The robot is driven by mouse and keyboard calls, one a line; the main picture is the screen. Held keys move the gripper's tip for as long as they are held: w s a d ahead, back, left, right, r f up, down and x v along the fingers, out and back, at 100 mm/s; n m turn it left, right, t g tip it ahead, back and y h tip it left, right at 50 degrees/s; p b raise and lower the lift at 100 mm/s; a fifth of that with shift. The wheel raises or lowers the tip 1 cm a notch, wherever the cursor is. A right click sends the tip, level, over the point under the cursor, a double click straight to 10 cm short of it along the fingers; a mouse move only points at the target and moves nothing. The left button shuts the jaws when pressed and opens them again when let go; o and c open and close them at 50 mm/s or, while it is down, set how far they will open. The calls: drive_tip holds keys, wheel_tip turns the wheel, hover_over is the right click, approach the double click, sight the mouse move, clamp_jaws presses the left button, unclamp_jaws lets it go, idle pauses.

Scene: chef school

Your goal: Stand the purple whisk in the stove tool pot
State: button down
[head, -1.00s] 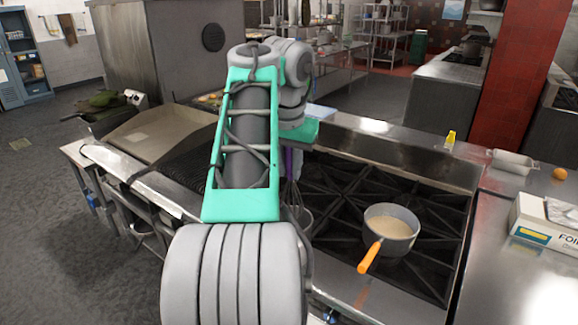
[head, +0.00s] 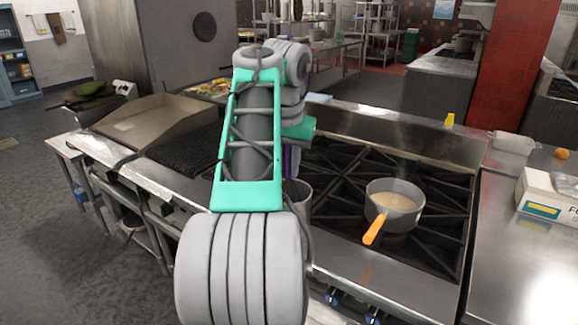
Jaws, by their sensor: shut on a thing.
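The purple whisk (head: 289,160) shows only as a narrow strip of handle beside my arm. My gripper (head: 292,143) is mostly hidden behind my arm links and is shut on the whisk, handle roughly upright. The metal stove tool pot (head: 303,197) stands at the left edge of the burners, partly covered by my arm. The whisk is over or in the pot's mouth. Its wires are hidden, so I cannot tell how deep it sits.
A saucepan (head: 394,205) of pale liquid with an orange handle is on the stove grate (head: 435,235). A ridged grill (head: 187,150) and a flat griddle (head: 140,125) lie left. A foil box (head: 548,200) and yellow bottle (head: 449,120) are at the right.

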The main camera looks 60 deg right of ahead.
drive_tip(key=shift+d+f, duration=0.15)
drive_tip(key=shift+f, duration=0.4)
drive_tip(key=c, duration=1.2)
unclamp_jaws()
drive_tip(key=shift+o, duration=0.2)
